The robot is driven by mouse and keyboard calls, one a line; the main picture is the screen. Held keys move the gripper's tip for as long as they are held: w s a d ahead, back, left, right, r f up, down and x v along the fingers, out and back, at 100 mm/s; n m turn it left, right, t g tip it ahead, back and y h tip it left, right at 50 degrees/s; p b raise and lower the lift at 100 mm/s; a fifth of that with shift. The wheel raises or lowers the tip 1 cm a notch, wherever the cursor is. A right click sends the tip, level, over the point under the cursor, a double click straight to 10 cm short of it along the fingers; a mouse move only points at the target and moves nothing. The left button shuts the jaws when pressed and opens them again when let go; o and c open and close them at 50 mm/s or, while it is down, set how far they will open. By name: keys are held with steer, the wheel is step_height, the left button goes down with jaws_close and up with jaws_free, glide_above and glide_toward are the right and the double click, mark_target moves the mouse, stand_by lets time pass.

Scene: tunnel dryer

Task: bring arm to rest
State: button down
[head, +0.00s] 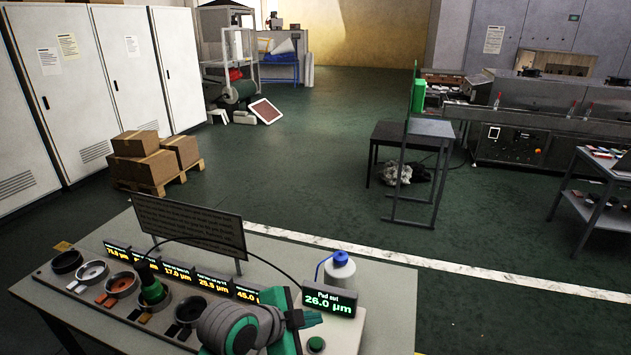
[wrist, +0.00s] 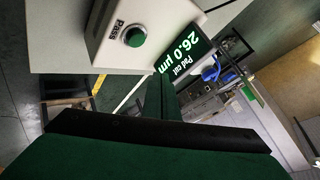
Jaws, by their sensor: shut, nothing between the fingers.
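My arm shows at the bottom of the head view as grey and green links over the front of the bench. My gripper (wrist: 165,98) shows in the wrist view with its dark green fingers together and nothing between them. In the head view the gripper (head: 308,318) is just left of the white box (head: 348,332) with the green button. The wrist view shows this box (wrist: 165,15), its round green button and the word "Pass". The display (head: 330,302) above it reads "Pad cut 26.0 µm".
The bench (head: 384,290) carries a row of cups and lit displays, a dark text sign (head: 190,225) and a blue-capped bottle (head: 340,268). Cartons (head: 145,168) sit on a pallet behind. A dark table (head: 415,150) stands farther back. The green floor between is mostly clear.

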steer(key=w+a+n+t+y, duration=0.2)
steer(key=a+n+t, duration=0.55)
steer(key=n, duration=0.45)
steer(key=s+a+f+n+t+y, duration=0.2)
steer(key=s+a+f+n+y, duration=0.5)
steer(key=s+f+n, duration=0.25)
steer(key=s+d+f+g, duration=0.1)
steer(key=s+d+f, duration=0.35)
steer(key=s, duration=0.25)
steer(key=s+d+f+g, duration=0.1)
steer(key=s+d+f, duration=0.3)
steer(key=s+d, duration=0.15)
steer(key=s+d+r+m+h, duration=0.1)
steer(key=s+d+m, duration=0.1)
steer(key=s, duration=0.6)
steer(key=s+d+r+m+h, duration=0.1)
steer(key=s+d+r+m, duration=0.1)
steer(key=s, duration=0.7)
steer(key=shift+d+t+h, duration=0.3)
steer(key=shift+d+t, duration=0.05)
steer(key=shift+d, duration=0.35)
